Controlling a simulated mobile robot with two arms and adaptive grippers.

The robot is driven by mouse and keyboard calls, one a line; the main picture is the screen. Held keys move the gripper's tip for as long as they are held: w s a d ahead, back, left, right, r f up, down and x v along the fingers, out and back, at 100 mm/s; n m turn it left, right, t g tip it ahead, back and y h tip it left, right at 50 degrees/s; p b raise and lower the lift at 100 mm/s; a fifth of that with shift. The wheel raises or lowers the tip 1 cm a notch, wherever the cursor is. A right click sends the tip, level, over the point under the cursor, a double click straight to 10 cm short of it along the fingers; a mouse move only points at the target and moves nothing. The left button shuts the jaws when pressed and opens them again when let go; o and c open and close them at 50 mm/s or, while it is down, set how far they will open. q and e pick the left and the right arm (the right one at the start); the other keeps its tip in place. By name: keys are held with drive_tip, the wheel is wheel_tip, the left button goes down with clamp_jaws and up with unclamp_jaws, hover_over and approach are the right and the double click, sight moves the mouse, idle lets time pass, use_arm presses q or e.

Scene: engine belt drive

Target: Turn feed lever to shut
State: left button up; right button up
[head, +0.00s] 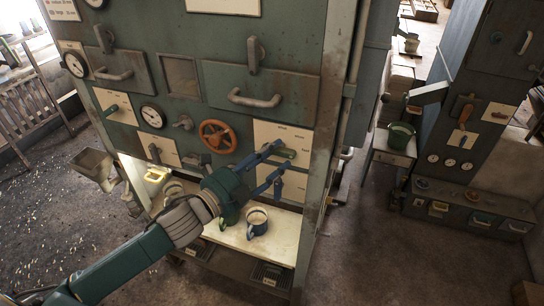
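A lever with a green handle (284,153) sits on a pale labelled plate (292,133) at the right of the green machine front, its handle lying roughly level. The label is too small to read, so I cannot tell for sure that this is the feed lever. My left gripper (280,164) is at this plate with its blue fingers spread apart. The upper finger is right by the handle and partly covers it; the lower finger is below. I cannot tell whether either touches it. My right gripper is not in view.
Another green-handled lever (111,110) is farther left. A dark mug (257,222) stands on the pale shelf (285,224) below my gripper. A green bucket (400,136) is on a stand at right. The floor between is open.

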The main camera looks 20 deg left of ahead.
use_arm(q)
clamp_jaws()
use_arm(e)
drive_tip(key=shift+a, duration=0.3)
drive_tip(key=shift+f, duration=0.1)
